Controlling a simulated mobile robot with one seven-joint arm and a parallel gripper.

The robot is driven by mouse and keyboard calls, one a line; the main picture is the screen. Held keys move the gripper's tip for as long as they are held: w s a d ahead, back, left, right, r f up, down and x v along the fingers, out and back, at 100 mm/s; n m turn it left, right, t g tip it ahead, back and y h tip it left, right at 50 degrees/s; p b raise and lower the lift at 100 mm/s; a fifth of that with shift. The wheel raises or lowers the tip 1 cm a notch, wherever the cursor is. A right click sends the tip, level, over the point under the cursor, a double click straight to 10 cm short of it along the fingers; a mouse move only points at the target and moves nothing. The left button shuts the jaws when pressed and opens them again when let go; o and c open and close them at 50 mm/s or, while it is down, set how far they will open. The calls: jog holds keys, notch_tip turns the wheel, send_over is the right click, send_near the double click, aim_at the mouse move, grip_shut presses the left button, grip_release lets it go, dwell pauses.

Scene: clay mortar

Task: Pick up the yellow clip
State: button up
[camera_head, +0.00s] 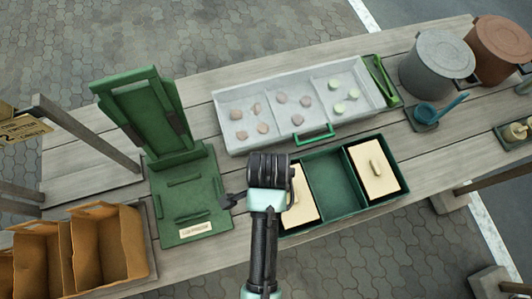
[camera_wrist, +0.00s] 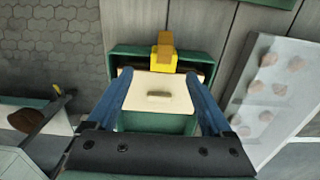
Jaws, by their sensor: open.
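The yellow clip (camera_wrist: 163,56) shows in the wrist view at the far edge of a green box, just beyond a cream lid with a raised handle. A tan-brown piece (camera_wrist: 165,40) adjoins its far side. I cannot make out the clip in the head view, where my arm covers the box's left end. My gripper (camera_wrist: 159,75) is open, its two blue fingers spread above either side of the cream lid (camera_wrist: 150,86). The clip lies ahead of the fingertips, roughly centred between them. Nothing is between the fingers; their height above the lid is unclear.
The green box (camera_head: 333,180) has a second cream lid (camera_head: 375,171) at right. A pale tray (camera_head: 236,101) of round pieces lies behind it. A green stand (camera_head: 181,187) is at left, orange-brown bins (camera_head: 98,243) front left, and lidded pots (camera_head: 437,64) back right.

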jog(key=shift+w+d+f, duration=0.1)
jog(key=shift+d+f, duration=0.05)
jog(key=shift+f, duration=1)
jog(key=shift+w+d+f, duration=0.1)
jog(key=shift+w+f, duration=0.05)
jog(key=shift+f, duration=1.05)
jog(key=shift+w+d+f, duration=0.1)
jog(key=shift+d+f, duration=0.05)
jog(key=shift+f, duration=1)
jog(key=c, duration=1.3)
jog(key=shift+r, duration=0.15)
notch_tip(320, 180, up, 9)
jog(key=shift+r+p, duration=0.15)
jog(key=shift+p, duration=0.15)
jog(key=shift+r+p, duration=2.5)
jog(key=shift+p, duration=0.25)
